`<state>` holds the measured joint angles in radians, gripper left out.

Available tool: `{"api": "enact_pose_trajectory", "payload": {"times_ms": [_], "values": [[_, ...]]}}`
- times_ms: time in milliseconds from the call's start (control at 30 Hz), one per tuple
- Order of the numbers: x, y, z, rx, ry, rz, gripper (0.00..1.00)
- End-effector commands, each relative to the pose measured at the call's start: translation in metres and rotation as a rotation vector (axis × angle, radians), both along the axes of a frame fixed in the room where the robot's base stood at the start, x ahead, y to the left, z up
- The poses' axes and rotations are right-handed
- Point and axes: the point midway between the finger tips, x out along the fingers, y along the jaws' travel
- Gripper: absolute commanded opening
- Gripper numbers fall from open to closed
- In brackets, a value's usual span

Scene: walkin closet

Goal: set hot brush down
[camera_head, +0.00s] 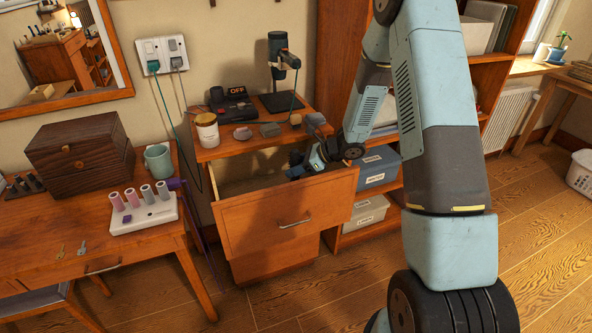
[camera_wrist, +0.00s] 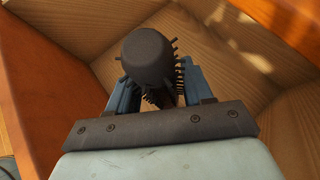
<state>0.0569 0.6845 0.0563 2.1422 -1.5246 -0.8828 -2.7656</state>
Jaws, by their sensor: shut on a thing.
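The hot brush (camera_wrist: 150,55) is dark grey with a round end and short bristles. In the wrist view it sits between the two blue fingers of my gripper (camera_wrist: 158,92), which is shut on it. In the head view my gripper (camera_head: 314,158) is at the open top drawer (camera_head: 275,208), near its right end. The dark bristles of the brush (camera_head: 295,160) show just left of the fingers. The wrist view shows wooden drawer walls around and below the brush. I cannot tell whether the brush touches the drawer bottom. Much of the brush is hidden by the gripper.
The cabinet top (camera_head: 232,147) above the drawer holds a white jar (camera_head: 207,131), a black device reading OFF (camera_head: 232,104), a stand (camera_head: 279,72) and small items. A table (camera_head: 60,240) with a wooden box (camera_head: 82,155) stands left. Shelves with blue boxes (camera_head: 376,167) are right.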

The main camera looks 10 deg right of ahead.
Motion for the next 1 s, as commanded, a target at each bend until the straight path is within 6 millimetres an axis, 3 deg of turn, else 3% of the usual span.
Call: {"api": "enact_pose_trajectory", "payload": {"times_ms": [100,400,433,700,1000], "values": [[-0.0001,0.0003,-0.0102,0.0,0.001,0.001,0.0],[-0.0002,0.0006,-0.0115,0.0,0.0,0.001,0.0],[-0.0003,0.0005,-0.0122,0.0,0.0,0.001,0.51],[-0.0003,0.0008,-0.0118,0.0,0.0,0.001,0.76],[-0.0005,0.0,-0.0098,0.0,-0.002,0.001,0.76]]}}
